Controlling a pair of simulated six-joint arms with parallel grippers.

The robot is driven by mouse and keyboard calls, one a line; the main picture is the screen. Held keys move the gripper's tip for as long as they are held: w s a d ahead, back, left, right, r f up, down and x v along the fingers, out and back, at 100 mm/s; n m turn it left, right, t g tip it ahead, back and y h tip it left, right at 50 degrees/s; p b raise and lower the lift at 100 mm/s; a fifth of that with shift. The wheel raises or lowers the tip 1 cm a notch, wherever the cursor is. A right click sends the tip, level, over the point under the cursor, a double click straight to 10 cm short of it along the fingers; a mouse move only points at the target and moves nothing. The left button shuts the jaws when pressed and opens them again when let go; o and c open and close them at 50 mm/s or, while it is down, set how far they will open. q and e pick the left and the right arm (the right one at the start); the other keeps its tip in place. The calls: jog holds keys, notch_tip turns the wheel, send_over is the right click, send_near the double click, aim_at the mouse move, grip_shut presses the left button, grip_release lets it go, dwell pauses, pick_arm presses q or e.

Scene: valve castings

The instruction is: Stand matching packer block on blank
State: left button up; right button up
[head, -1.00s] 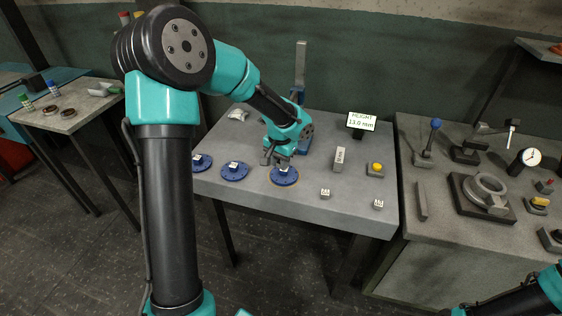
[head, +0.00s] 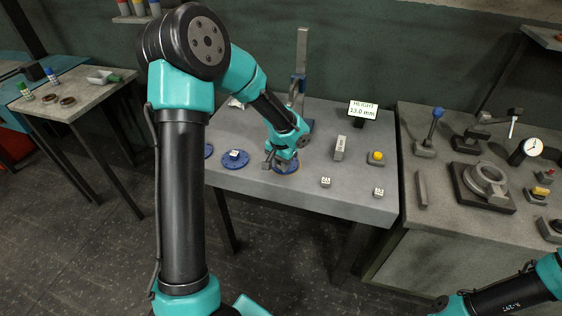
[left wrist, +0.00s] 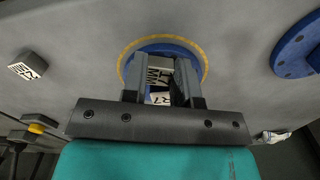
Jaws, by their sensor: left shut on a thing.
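My left gripper (head: 275,166) is low over the nearest blue blank (head: 291,170). In the left wrist view its two fingers (left wrist: 160,88) are shut on a small grey packer block (left wrist: 160,68) with dark lettering on it. The blue blank (left wrist: 192,52), ringed by a yellow line, lies under the block. I cannot tell whether the block touches the blank. Two more packer blocks, (head: 326,182) and (head: 379,192), stand apart on the table's right front. One block also shows in the left wrist view (left wrist: 29,66). My right gripper is out of view.
Another blue blank (head: 235,159) carries a block, and a third (head: 208,151) is partly hidden by my arm. A display (head: 362,111) reads HEIGHT 13.0 mm. A blue-based height stand (head: 302,75), a tall grey block (head: 340,148) and a yellow button (head: 376,157) stand nearby.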

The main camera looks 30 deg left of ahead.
pick_arm(q)
jog(key=shift+f, duration=0.2)
dwell(0.5)
jog(key=o, duration=1)
jog(key=shift+o, duration=0.2)
notch_tip(320, 180, up, 17)
jog(key=shift+r, duration=0.2)
jog(key=shift+f, duration=0.1)
dwell(0.3)
